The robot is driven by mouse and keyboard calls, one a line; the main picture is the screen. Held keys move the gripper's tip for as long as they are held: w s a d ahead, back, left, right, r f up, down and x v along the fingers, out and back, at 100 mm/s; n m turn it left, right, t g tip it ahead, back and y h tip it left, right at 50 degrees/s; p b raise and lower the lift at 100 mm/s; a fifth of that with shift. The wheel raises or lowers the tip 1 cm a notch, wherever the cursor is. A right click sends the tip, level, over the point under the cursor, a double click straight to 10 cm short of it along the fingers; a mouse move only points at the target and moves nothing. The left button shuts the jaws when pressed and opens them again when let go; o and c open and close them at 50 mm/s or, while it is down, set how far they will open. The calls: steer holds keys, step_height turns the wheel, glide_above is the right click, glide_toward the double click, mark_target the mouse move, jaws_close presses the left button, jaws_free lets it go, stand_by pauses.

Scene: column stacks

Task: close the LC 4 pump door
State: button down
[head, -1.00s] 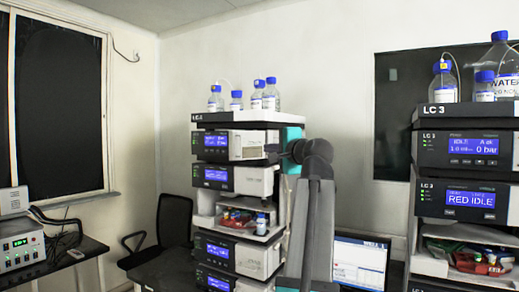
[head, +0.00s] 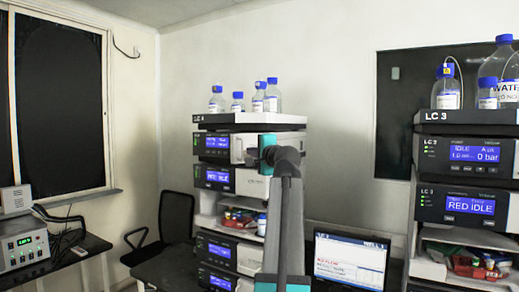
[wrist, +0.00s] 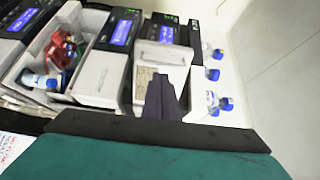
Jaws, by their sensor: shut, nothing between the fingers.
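The LC 4 stack stands in the middle of the head view, its top tray (head: 215,121) marked LC 4. The pump (head: 216,147) is the top module, with a lit blue display. Its pale door (head: 289,143) is at the right of the display, partly hidden by my arm. In the wrist view the stack lies sideways, and the door area (wrist: 178,76) has a pale frame and a tan label. I cannot tell whether the door is flush. My gripper (wrist: 160,82) is shut and empty, its dark fingers over the door area; contact is unclear. It also shows in the head view (head: 266,153).
Blue-capped bottles (head: 258,98) stand on the stack's top tray. A lower bay (head: 236,216) holds small red and blue-capped items. A laptop (head: 349,262) sits right of my arm. The LC 3 stack (head: 466,150) stands at the right, with wall between.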

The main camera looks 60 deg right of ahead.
steer(key=shift+w+a, duration=0.1)
steer(key=shift+w, duration=0.55)
steer(key=shift+w, duration=0.1)
